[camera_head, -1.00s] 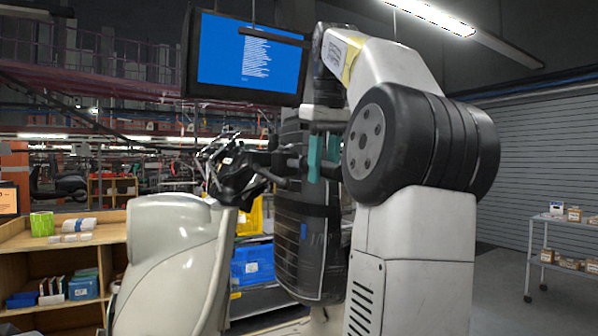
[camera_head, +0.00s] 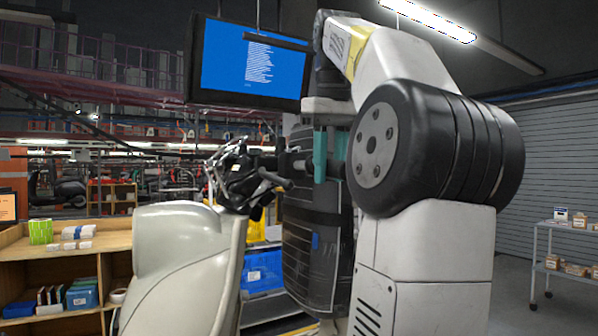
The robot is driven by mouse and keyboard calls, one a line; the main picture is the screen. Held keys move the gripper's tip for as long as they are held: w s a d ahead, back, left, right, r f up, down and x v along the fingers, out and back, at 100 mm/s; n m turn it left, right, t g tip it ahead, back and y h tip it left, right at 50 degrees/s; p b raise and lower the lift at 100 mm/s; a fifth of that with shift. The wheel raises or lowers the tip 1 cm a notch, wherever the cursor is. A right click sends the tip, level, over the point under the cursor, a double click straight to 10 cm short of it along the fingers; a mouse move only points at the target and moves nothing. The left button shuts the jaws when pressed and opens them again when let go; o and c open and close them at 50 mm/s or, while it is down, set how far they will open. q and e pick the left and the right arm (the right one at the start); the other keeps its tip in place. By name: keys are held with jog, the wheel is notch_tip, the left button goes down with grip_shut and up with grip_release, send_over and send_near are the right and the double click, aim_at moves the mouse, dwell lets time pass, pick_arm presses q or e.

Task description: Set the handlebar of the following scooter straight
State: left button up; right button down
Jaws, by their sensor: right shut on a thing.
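The scooter shows its pale grey front shield (camera_head: 180,250) at the lower left of the head view. Its handlebar (camera_head: 243,180), a dark cluster of levers and cables, sits on top. The handlebar's near-right grip reaches rightward to my right gripper (camera_head: 329,158), which has teal finger pads. The gripper is shut on the handlebar grip, with one pad on either side of it. My right arm covers the right of the picture. The far end of the handlebar is partly hidden in the cluster, so its exact angle is hard to tell. My left gripper is out of view.
A monitor with a blue screen (camera_head: 252,60) hangs above the handlebar. A wooden shelf (camera_head: 60,250) with small goods stands at the left. Blue bins (camera_head: 262,268) are behind the scooter. A white trolley (camera_head: 560,262) with boxes stands far right.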

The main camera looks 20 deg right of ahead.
jog(key=shift+s+a+r, duration=0.2)
jog(key=shift+s+a, duration=0.2)
jog(key=shift+s, duration=0.15)
jog(key=c, duration=1.5)
grip_release()
jog(key=shift+s+a, duration=0.1)
jog(key=shift+a, duration=0.1)
jog(key=o, duration=0.4)
jog(key=shift+d, duration=0.1)
jog(key=shift+c, duration=0.2)
jog(key=shift+o, duration=0.6)
jog(key=shift+d, duration=0.25)
jog(key=shift+s+d, duration=0.1)
jog(key=shift+d, duration=0.4)
